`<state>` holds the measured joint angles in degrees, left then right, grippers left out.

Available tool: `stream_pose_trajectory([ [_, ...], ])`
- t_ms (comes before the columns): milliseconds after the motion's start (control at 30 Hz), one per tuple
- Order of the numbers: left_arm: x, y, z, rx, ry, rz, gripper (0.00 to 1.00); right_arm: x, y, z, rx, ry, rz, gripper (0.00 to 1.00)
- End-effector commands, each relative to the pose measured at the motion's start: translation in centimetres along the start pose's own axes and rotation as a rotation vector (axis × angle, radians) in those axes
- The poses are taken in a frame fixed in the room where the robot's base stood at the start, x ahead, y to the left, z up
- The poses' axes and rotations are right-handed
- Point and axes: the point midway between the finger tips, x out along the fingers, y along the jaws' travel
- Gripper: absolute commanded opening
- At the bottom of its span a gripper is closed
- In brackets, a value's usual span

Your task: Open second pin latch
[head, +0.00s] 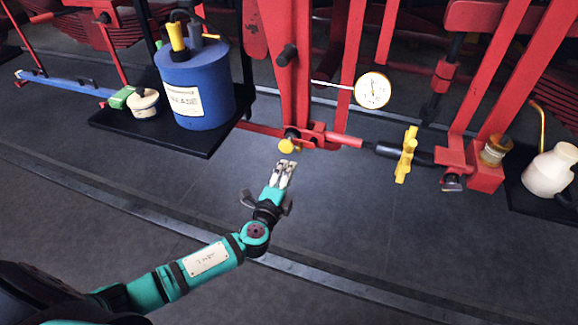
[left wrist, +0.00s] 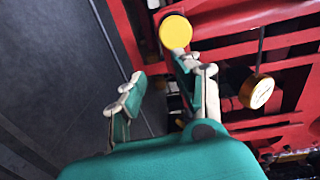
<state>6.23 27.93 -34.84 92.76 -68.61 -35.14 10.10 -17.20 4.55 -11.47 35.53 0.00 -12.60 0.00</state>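A yellow round knob (head: 288,146) sits at the foot of the red upright frame, beside a red bracket; I take it for the pin latch. In the left wrist view the yellow knob (left wrist: 175,32) shows as a disc just beyond the fingertips. My left gripper (head: 285,172) is just in front of and below the knob and seems apart from it. The left wrist view shows the gripper's fingers (left wrist: 160,72) spread with nothing between them. My right gripper is in neither view.
A blue grease drum (head: 196,88) stands on a black tray (head: 150,140) at left. A cream jug (head: 550,170) is far right. The near floor is clear.

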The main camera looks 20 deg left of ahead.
Motion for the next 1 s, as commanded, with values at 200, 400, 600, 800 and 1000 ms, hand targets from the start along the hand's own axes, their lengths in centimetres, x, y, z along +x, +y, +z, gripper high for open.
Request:
stream_pose_trajectory([
  [200, 0.3, -2.6, -0.8, 0.027, 0.018, -0.062, 0.33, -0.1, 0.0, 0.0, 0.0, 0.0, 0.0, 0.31],
  [400, 2.0, -2.7, -0.8, 0.025, 0.018, -0.061, 0.33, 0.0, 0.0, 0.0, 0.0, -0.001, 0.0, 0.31],
  [600, 4.3, -2.7, -0.8, 0.026, 0.017, -0.06, 0.33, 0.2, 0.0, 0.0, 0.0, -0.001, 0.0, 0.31],
  [800, 6.1, -2.8, -0.9, 0.024, 0.018, -0.059, 0.33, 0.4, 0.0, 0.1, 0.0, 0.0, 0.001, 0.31],
  [1000, 6.9, -2.8, -0.9, 0.024, 0.018, -0.058, 0.33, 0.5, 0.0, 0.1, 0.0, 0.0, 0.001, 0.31],
])
